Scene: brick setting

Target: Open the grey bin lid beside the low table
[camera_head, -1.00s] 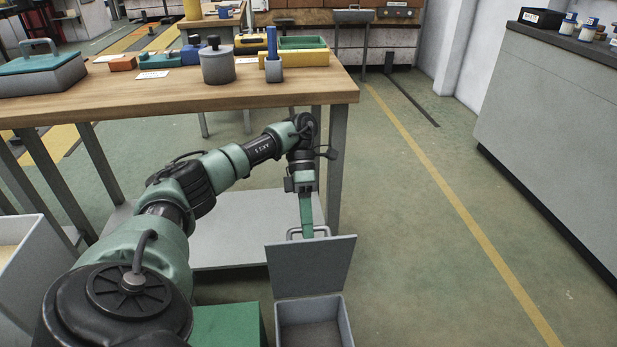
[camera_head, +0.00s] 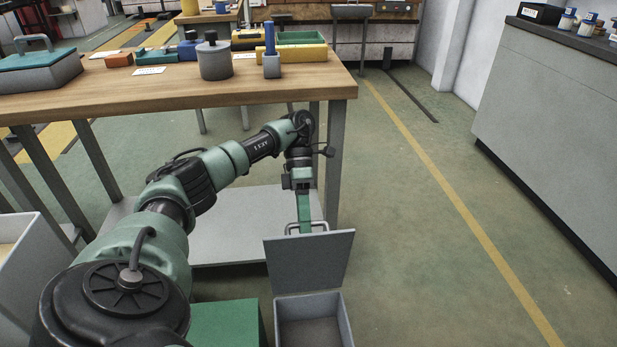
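The grey bin (camera_head: 347,320) stands on the floor at the bottom centre, right of a green box. Its grey lid (camera_head: 310,262) stands raised at the bin's far side, and the inside shows empty. A light metal handle (camera_head: 322,224) is at the lid's upper edge. My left gripper (camera_head: 305,228) points down at that handle, with its green fingers at the handle's left part. The lid hides the fingertips, so I cannot tell whether they grip the handle. My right gripper is not in view.
The wooden table (camera_head: 300,92) stands behind the bin, with a grey lower shelf (camera_head: 235,220). The green box (camera_head: 225,322) is close left of the bin. A white container (camera_head: 35,260) is at the far left. Open floor lies to the right, up to a grey cabinet (camera_head: 560,130).

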